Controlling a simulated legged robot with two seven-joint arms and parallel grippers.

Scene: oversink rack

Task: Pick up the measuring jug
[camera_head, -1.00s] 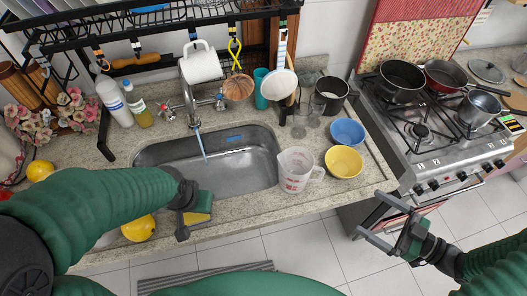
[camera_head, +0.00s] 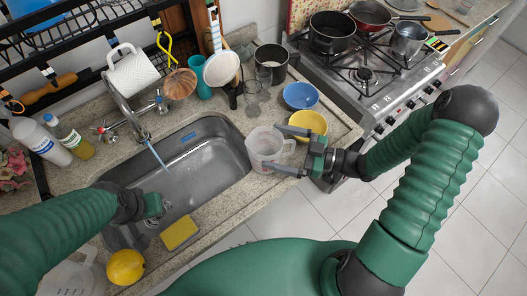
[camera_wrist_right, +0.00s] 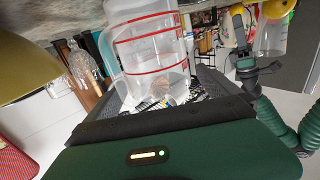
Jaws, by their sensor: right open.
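The measuring jug (camera_head: 262,147) is clear plastic with red markings.
The yellow bowl (camera_head: 307,124) stands close behind the right gripper's upper finger, with the blue bowl (camera_head: 300,96) beyond it. Glasses (camera_head: 252,100) stand behind the jug. A yellow sponge (camera_head: 179,232) lies on the sink's front edge, near a lemon (camera_head: 126,267). The stove (camera_head: 365,75) is at the right.

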